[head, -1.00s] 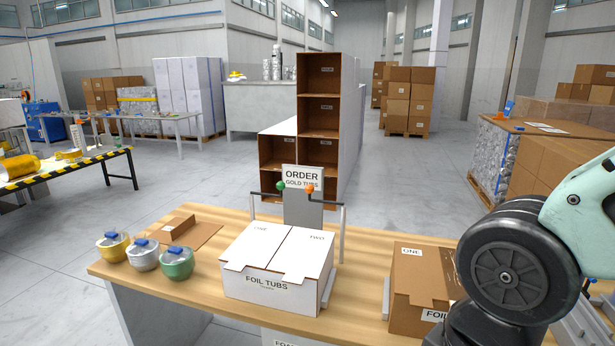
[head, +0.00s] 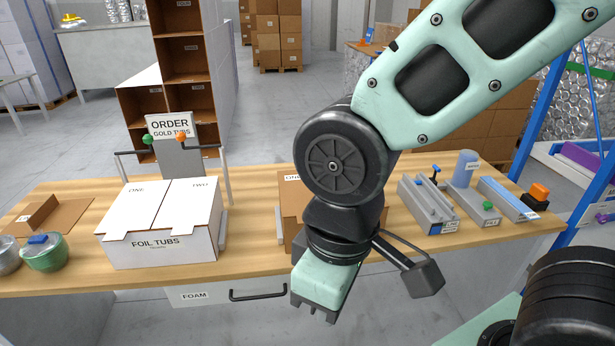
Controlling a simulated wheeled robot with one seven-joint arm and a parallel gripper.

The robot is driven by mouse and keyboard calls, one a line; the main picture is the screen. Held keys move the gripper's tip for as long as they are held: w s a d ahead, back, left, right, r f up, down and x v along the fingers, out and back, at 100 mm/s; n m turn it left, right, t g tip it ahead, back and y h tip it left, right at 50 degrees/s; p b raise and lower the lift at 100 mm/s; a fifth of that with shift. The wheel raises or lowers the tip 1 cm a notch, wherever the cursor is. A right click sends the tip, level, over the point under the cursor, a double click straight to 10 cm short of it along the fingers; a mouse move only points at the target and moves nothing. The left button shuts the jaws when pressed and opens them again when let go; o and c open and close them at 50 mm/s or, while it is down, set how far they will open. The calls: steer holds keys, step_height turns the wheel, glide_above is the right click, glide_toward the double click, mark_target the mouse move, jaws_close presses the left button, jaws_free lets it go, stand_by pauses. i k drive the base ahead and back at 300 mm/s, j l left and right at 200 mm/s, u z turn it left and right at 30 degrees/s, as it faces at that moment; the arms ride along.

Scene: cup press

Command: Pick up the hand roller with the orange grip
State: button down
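I cannot clearly make out a hand roller. An orange block (head: 539,191) on a dark base lies at the right end of the wooden table, and I cannot tell whether it is the roller's grip. My gripper (head: 315,308) hangs pointing down in front of the table's front edge, left of and well apart from the orange block. Its fingers are small and dark in this view, so their opening is unclear. Nothing is visibly held.
On the table (head: 250,195) stand a white foil tubs box (head: 160,243), a brown carton (head: 291,205) partly behind my arm, grey fixtures (head: 428,205) and a blue cylinder (head: 466,168). A blue frame (head: 545,110) rises at the right. A foam drawer (head: 195,294) is below.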

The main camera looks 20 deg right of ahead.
mark_target(537, 194)
steer(key=z, duration=1.85)
steer(key=u, duration=0.95)
steer(key=i+l, duration=0.25)
steer(key=l, duration=0.25)
steer(key=i+l+z, duration=0.1)
steer(key=i+l, duration=0.15)
steer(key=l, duration=0.25)
steer(key=i+l, duration=0.25)
steer(key=l, duration=0.25)
steer(key=i+l+z, duration=0.1)
steer(key=i+l, duration=0.2)
steer(key=l, duration=0.15)
steer(key=i+l, duration=0.25)
steer(key=l, duration=0.25)
